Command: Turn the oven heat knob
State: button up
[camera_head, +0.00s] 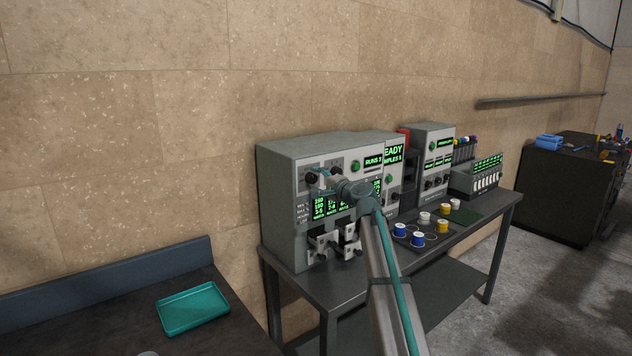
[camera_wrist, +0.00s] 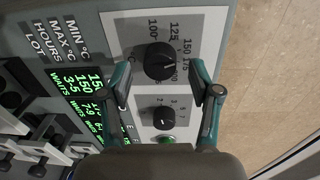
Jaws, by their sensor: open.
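The heat knob (camera_wrist: 158,61) is a round black dial with a temperature scale of 100 to about 200 around it, on a white plate of the oven panel. My gripper (camera_wrist: 160,82) is open in the wrist view, with one teal finger on each side of the knob and gaps visible; contact cannot be told. In the head view my gripper (camera_head: 322,182) is at the front of the grey oven (camera_head: 300,155), largely covering its knobs.
A second, smaller black knob (camera_wrist: 163,119) and a green button (camera_wrist: 166,140) lie between my fingers' bases. Metal clamps (camera_head: 322,246) stick out below the display. A teal tray (camera_head: 192,311) lies on the left table. Colored spools (camera_head: 417,240) stand on the right bench.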

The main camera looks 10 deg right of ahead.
jog(key=v, duration=1.1)
jog(key=shift+w, duration=0.1)
dwell(1.5)
